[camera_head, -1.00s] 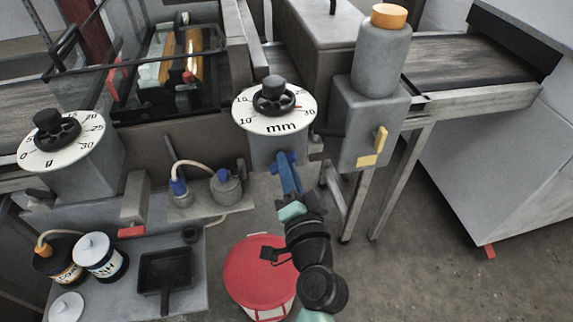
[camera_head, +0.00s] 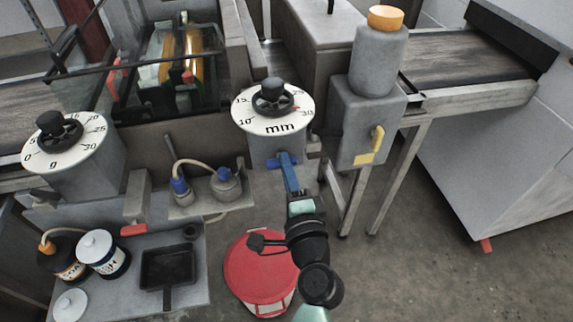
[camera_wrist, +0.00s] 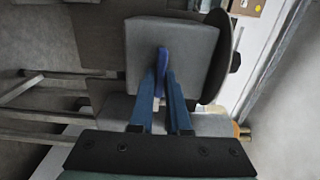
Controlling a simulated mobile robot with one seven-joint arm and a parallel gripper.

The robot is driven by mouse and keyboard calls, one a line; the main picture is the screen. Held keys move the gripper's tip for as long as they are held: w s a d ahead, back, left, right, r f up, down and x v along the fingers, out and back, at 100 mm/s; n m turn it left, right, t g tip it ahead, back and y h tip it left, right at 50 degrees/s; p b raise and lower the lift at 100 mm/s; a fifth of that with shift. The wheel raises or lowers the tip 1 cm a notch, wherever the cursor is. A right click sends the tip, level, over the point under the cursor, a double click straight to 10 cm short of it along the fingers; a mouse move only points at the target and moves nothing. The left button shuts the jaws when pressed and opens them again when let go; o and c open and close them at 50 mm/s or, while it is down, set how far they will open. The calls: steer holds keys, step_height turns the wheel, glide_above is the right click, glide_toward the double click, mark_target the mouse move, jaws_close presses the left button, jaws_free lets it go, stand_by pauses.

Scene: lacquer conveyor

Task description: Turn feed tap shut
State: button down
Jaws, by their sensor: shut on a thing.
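A blue tap handle (camera_head: 281,160) sits on the front of the grey box under the round mm dial. It lies about level across the box in the head view. My gripper (camera_head: 289,172) reaches up to it from below right, and its blue fingers are shut on the handle. In the wrist view the handle (camera_wrist: 160,60) stands between the tips of my fingers (camera_wrist: 162,80), against the grey box face (camera_wrist: 195,50). The fingers hide part of the handle in the head view.
The mm dial (camera_head: 250,122) with its black knob is just above. A grey bottle (camera_head: 376,65) with an orange cap stands on a box with a yellow lever (camera_head: 378,138) to the right. A red-lidded bin (camera_head: 255,265) stands beside my arm. Open floor (camera_head: 420,275) lies right.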

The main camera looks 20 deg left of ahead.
stand_by(0.4)
steer(key=c, duration=0.9)
jaws_free()
steer(key=b+v, duration=0.2)
steer(key=v, duration=1.1)
